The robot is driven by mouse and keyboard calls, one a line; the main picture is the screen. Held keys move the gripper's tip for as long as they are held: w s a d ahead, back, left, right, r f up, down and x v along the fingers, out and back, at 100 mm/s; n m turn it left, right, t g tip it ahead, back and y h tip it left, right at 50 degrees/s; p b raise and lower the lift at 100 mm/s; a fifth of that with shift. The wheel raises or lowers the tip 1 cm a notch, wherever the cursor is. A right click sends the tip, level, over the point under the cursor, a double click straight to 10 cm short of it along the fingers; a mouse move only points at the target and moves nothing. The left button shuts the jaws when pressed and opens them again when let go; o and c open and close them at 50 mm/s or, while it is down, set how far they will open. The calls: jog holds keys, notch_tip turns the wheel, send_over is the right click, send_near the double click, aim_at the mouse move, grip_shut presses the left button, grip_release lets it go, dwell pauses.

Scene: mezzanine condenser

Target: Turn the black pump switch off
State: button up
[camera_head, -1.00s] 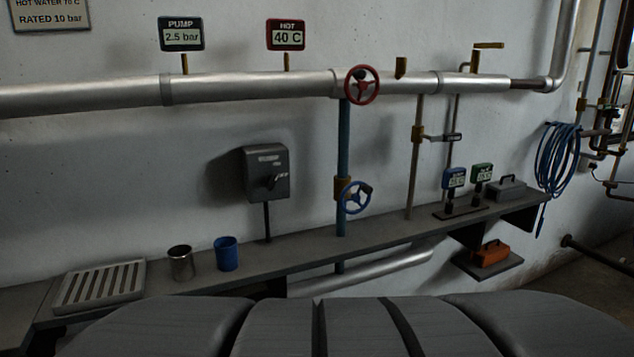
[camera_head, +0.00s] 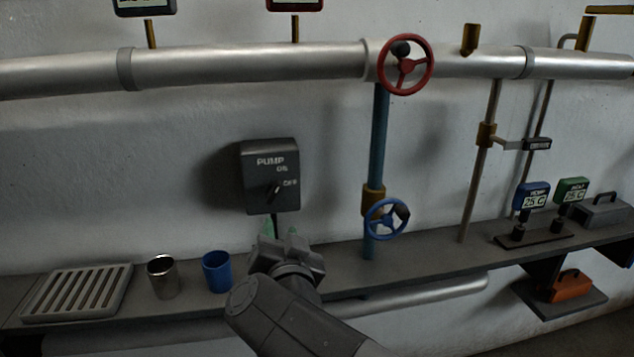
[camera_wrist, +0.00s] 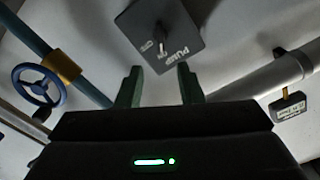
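The dark grey-black pump switch box (camera_head: 270,176) is on the wall above the shelf, marked PUMP. Its small lever (camera_head: 273,192) is tilted on the front face, near two small labels that I cannot read surely. In the wrist view the box (camera_wrist: 162,28) is ahead of the fingers, with the lever (camera_wrist: 160,35) roughly in line with the gap between them. My gripper (camera_wrist: 160,88) is open and empty, its two green fingers apart and not touching the box. In the head view my gripper (camera_head: 281,232) is just below the box.
A steel cup (camera_head: 163,277), a blue cup (camera_head: 217,272) and a slatted rack (camera_head: 77,293) stand on the shelf to the left. A red handwheel (camera_head: 405,64) and a blue handwheel (camera_head: 386,219) are to the right. A large pipe (camera_head: 250,65) runs above.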

aim_at(274, 196)
jog(key=b+x, duration=0.3)
jog(key=x, duration=1)
jog(key=shift+w+a+b, duration=0.15)
jog(key=shift+w+b, duration=0.1)
jog(key=shift+b, duration=0.15)
grip_shut()
